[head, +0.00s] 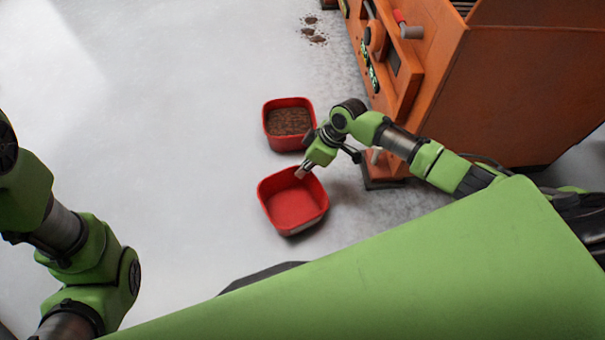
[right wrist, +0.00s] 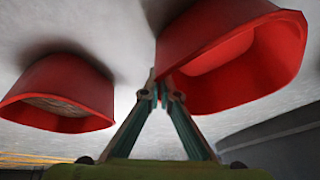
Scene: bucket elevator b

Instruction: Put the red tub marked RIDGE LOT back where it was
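An empty red tub (head: 292,207) is below my right gripper in the head view. It also shows at the right of the right wrist view (right wrist: 235,55). A pale patch shows on its near side, too small to read. My right gripper (head: 300,173) is at its far rim, and the fingertips (right wrist: 162,88) close on the wall there. A second red tub (head: 270,128) holding brown grainy material stands just beyond; it shows at left in the right wrist view (right wrist: 70,85). I cannot read RIDGE LOT on either tub. My left gripper is out of view.
An orange machine (head: 437,85) with knobs and a red-tipped lever (head: 408,28) stands at the upper right. Brown spilled material (head: 313,33) lies on the floor beside it. The pale floor (head: 150,110) to the left is clear.

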